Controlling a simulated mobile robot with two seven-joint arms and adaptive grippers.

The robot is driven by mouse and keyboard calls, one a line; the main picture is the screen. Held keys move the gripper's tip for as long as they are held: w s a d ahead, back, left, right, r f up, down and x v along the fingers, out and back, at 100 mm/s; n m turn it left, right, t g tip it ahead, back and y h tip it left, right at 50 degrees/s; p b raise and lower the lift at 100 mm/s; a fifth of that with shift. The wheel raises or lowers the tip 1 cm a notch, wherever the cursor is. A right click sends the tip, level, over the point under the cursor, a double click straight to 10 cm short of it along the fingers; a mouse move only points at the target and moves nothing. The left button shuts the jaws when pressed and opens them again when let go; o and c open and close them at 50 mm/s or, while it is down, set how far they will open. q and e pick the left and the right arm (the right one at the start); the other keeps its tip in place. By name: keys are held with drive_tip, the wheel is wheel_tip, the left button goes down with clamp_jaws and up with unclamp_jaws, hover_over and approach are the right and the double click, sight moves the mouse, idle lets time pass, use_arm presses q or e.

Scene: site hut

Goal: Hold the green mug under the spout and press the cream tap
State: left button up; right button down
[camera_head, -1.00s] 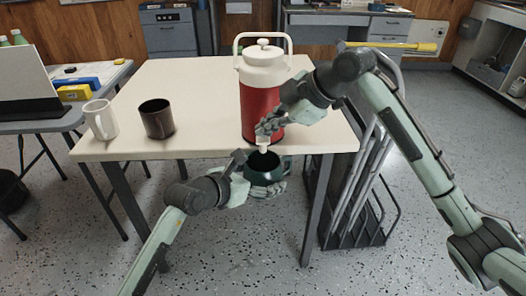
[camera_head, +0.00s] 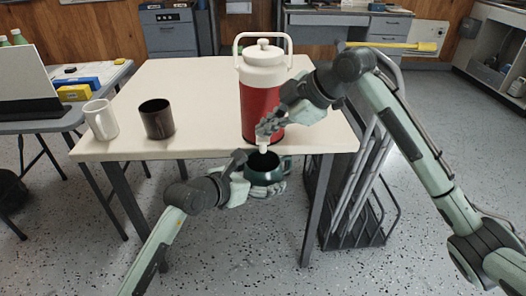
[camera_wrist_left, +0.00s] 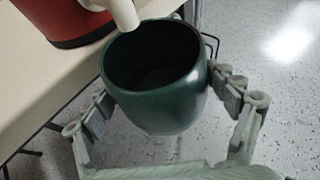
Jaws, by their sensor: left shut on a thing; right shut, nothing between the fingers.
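The green mug (camera_head: 264,171) is upright just off the table's front edge. My left gripper (camera_head: 262,187) is shut on it; in the left wrist view the fingers grip the mug (camera_wrist_left: 158,112) from both sides. The cream tap (camera_head: 262,142) juts from the red and cream drink cooler (camera_head: 260,100). In the left wrist view the spout (camera_wrist_left: 124,14) hangs over the mug's far rim. My right gripper (camera_head: 268,130) is shut and empty, with its fingertips at the tap; whether they touch it I cannot tell. The dark inside of the mug shows no visible liquid.
A white mug (camera_head: 101,119) and a dark brown mug (camera_head: 157,118) stand on the left of the cream table (camera_head: 200,80). A dark metal rack (camera_head: 355,210) stands right of the table. The middle of the tabletop is clear.

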drive_tip(key=shift+f, duration=0.95)
idle(7.0)
